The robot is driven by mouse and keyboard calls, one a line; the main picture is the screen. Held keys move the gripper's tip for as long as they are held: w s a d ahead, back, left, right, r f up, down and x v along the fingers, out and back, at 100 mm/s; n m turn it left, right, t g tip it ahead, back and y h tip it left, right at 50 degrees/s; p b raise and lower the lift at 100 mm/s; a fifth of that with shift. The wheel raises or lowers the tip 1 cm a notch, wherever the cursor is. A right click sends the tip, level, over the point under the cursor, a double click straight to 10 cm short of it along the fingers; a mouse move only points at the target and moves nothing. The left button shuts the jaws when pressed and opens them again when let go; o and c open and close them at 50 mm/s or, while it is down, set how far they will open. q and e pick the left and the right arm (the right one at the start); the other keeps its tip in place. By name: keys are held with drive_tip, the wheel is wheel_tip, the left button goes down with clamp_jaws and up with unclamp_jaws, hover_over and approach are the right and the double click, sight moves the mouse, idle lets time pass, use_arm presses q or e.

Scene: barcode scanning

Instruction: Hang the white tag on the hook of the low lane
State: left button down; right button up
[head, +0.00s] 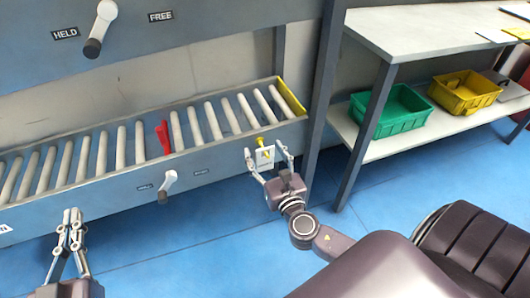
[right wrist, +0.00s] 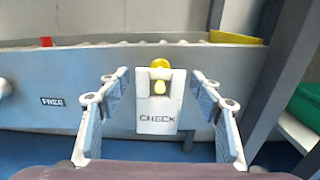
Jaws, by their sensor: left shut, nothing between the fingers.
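The white tag (head: 265,157), marked CHECK, is upright against the front rail of the low lane, at the yellow hook (head: 260,141). In the right wrist view, the hook's yellow tip (right wrist: 160,64) shows above the tag (right wrist: 157,122), and yellow also shows through the hole in its upper part. The tag appears to hang on the hook. My right gripper (head: 264,158) is open, with one finger on each side of the tag and clear gaps between; it also shows in the right wrist view (right wrist: 160,82). My left gripper (head: 72,214) is shut and empty, at the lower left before the lane.
The low lane's rollers (head: 97,153) carry a red piece (head: 164,137). A dark post stands right of the hook. Green (head: 391,111) and yellow (head: 465,92) bins sit on a shelf.

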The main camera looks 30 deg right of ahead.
drive_tip(key=v, duration=1.2)
